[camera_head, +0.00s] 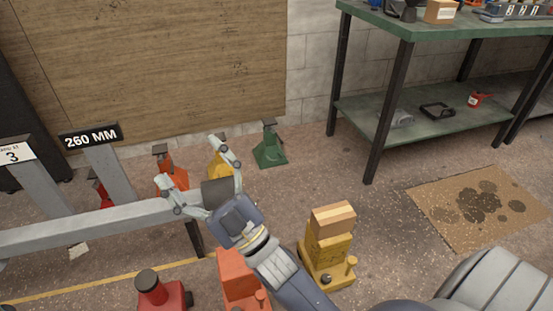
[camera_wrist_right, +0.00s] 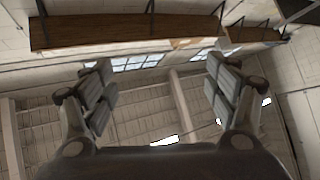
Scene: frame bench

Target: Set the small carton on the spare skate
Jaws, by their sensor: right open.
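A small tan carton (camera_head: 441,11) with a pale label stands on the green bench top at the upper right. A tan block (camera_head: 333,220) sits on a yellow wheeled-looking base (camera_head: 328,262) on the floor, right of my right forearm. I cannot tell whether this base is the spare skate or whether the block is a carton. My right gripper (camera_head: 190,160) is open and empty above the grey rail, far left of the bench. Its spread fingers also show in the right wrist view (camera_wrist_right: 153,85), with nothing between them. My left gripper is not in view.
A grey rail (camera_head: 90,225) with a "260 MM" sign (camera_head: 91,136) crosses the left. Red, orange and green stands (camera_head: 269,148) are on the floor around it. The green bench (camera_head: 470,34) has a lower shelf. A stained brown mat (camera_head: 440,190) lies before it.

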